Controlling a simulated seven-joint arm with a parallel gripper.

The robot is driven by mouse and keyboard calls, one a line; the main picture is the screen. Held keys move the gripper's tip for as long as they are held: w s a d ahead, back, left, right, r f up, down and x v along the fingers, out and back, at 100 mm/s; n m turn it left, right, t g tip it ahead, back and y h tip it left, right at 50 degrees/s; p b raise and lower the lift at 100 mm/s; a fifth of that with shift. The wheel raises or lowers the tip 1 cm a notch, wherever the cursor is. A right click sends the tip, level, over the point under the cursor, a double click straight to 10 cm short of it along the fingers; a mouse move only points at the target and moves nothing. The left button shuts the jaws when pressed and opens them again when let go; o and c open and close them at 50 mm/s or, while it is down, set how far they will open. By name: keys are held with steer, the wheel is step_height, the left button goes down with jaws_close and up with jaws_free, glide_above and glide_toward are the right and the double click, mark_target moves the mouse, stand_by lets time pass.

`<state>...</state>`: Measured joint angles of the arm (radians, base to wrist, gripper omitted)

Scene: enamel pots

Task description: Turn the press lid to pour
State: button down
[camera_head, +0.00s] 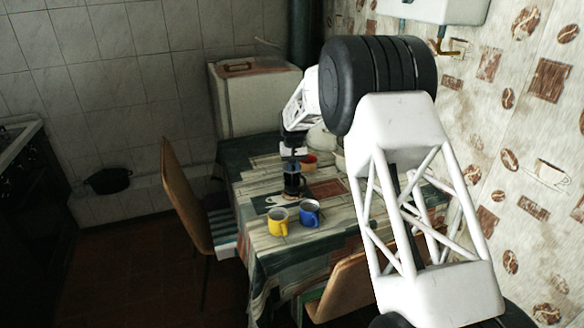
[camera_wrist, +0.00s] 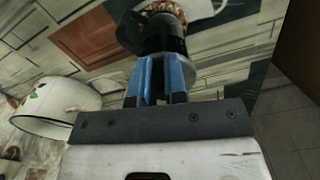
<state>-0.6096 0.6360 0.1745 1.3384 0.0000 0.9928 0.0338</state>
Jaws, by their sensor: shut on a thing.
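The coffee press (camera_head: 292,184) stands upright on the table, dark with a black lid. My gripper (camera_head: 292,152) reaches down over it from above, and my arm covers part of the space behind it. In the wrist view my gripper's blue fingers (camera_wrist: 160,78) are shut on the top of the dark press lid (camera_wrist: 157,38). The exact contact between fingertips and lid is dark and partly hidden.
A yellow mug (camera_head: 278,222) and a blue mug (camera_head: 309,214) stand in front of the press. A red-orange vessel (camera_head: 309,160) is behind it. A white enamel pot (camera_wrist: 62,108) shows at the left in the wrist view. A chair (camera_head: 185,190) stands at the table's left.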

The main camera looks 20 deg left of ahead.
stand_by(0.4)
steer(key=shift+w+d+n, duration=0.15)
steer(key=shift+n, duration=0.6)
steer(key=shift+w+d+n, duration=0.15)
steer(key=shift+n, duration=0.6)
steer(key=shift+w+d+n, duration=0.15)
steer(key=shift+n, duration=0.65)
steer(key=shift+w+d+r+n, duration=0.1)
steer(key=shift+w+n, duration=0.1)
steer(key=shift+n, duration=0.5)
steer(key=shift+w+d+n, duration=0.1)
steer(key=shift+w+n, duration=0.1)
steer(key=shift+n, duration=0.55)
steer(key=shift+w+d+n, duration=0.1)
steer(key=shift+w+n, duration=0.05)
steer(key=shift+n, duration=0.6)
steer(key=c, duration=0.7)
jaws_free()
